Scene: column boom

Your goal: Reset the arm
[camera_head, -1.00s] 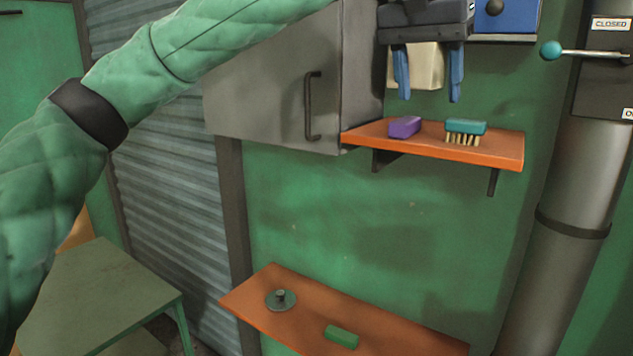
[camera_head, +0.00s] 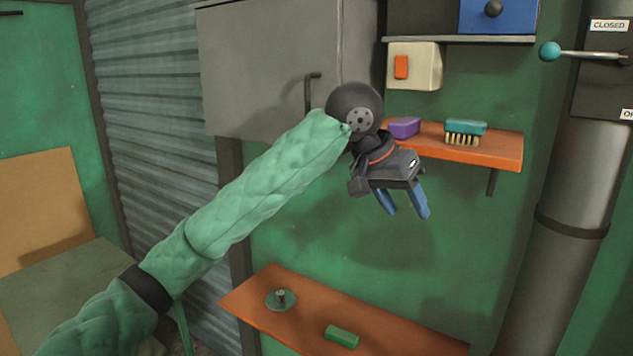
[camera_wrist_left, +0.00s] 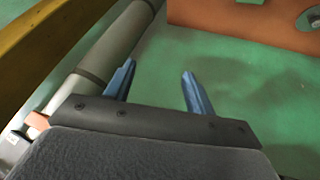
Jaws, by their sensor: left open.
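My left arm in a green quilted sleeve comes in from the left in the head view. Its gripper (camera_head: 405,208) has two blue fingers, spread apart with nothing between them. It hangs in front of the green wall, pointing down, a little below the upper orange shelf (camera_head: 503,152). In the left wrist view the two blue fingers (camera_wrist_left: 157,85) are also apart and empty. The wrist hides the left part of that shelf. My right gripper is in neither view.
A purple block (camera_head: 404,127) and a teal brush (camera_head: 465,128) lie on the upper shelf. A lower orange shelf (camera_head: 395,335) holds a green block (camera_head: 341,336) and a round knobbed disc (camera_head: 280,299). A grey cabinet (camera_head: 262,65) is behind my arm. A pipe (camera_head: 562,240) with a teal-knobbed lever (camera_head: 550,51) stands right.

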